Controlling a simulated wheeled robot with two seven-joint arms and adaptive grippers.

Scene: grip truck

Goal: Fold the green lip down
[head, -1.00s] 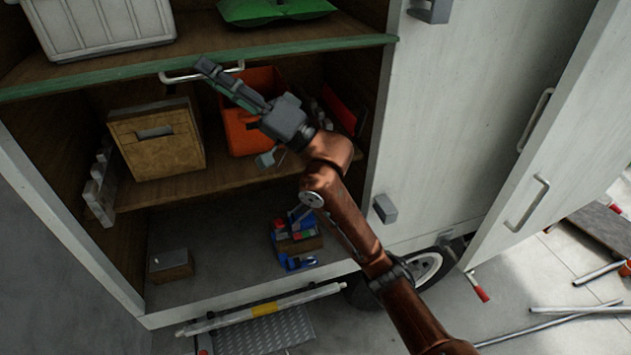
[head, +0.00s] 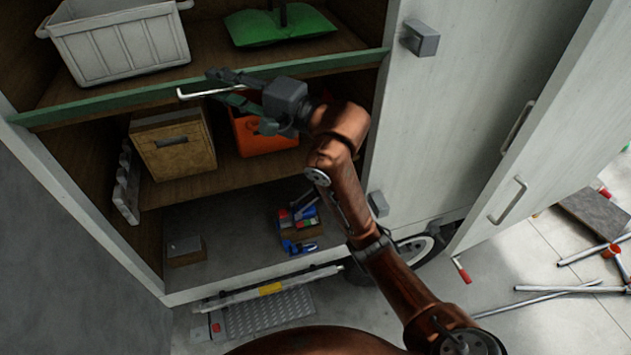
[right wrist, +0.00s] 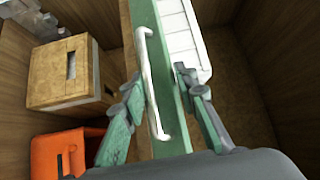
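The green lip (head: 110,105) runs along the front edge of the upper shelf, with a white bar handle (head: 184,96) on it. In the right wrist view the lip (right wrist: 172,100) and its handle (right wrist: 143,65) run lengthwise down the middle. My right gripper (head: 222,86) is at the handle's right part, one finger above and one below. In the wrist view the right gripper's (right wrist: 154,80) fingers are apart, on either side of the lip and handle. The left finger looks close to the handle; contact cannot be told. My left gripper is not in view.
Below are a wooden box (head: 178,150) and an orange bin (head: 262,135). An open white door (head: 545,120) stands at the right. Metal tubes lie on the floor.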

